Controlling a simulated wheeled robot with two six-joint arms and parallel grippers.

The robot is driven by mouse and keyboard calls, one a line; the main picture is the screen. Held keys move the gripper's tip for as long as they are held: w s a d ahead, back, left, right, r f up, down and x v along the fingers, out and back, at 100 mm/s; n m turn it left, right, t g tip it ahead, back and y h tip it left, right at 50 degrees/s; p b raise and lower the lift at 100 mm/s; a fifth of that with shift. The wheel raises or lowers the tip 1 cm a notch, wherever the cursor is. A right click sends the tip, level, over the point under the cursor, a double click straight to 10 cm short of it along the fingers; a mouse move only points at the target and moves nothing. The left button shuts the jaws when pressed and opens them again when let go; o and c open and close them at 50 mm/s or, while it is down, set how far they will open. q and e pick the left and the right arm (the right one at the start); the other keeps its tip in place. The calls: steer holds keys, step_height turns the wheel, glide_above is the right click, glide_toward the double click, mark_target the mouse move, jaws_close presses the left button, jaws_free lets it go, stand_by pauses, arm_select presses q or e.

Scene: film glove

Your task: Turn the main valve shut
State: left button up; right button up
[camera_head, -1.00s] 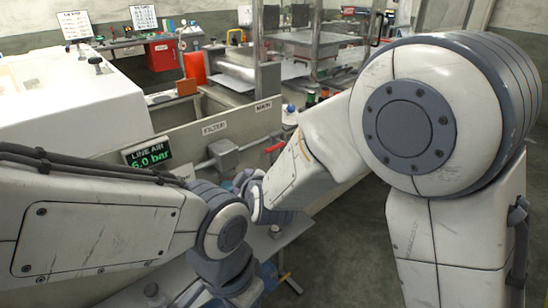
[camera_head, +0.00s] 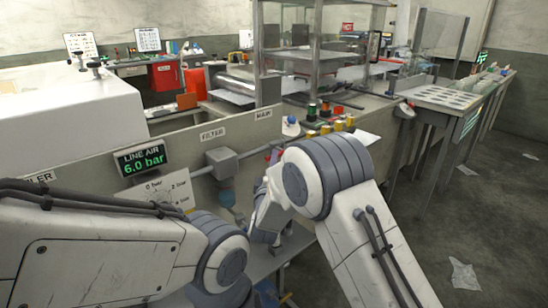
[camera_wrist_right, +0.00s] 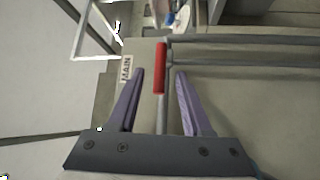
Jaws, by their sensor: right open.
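In the right wrist view, the main valve's red handle (camera_wrist_right: 160,67) stands upright between my right gripper's fingertips (camera_wrist_right: 159,73). The fingers are spread, with a gap on each side, and nothing is gripped. The MAIN label (camera_wrist_right: 126,68) is just left of the handle; it also shows in the head view (camera_head: 263,114). In the head view my right forearm and wrist cover most of the valve, with only a bit of red showing beside them. The line air display (camera_head: 142,159) reads 6.0 bar. My left arm is at lower left; its gripper is not visible.
A grey filter box (camera_head: 222,162) with piping is on the panel, left of my right wrist. Open floor (camera_head: 450,230) lies at right.

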steer(key=shift+w+d+r, duration=0.1)
steer(key=shift+w+r, duration=0.05)
steer(key=shift+w, duration=0.75)
steer(key=shift+w+d+r, duration=0.1)
steer(key=shift+w, duration=0.75)
steer(key=shift+a, duration=0.1)
jaws_close()
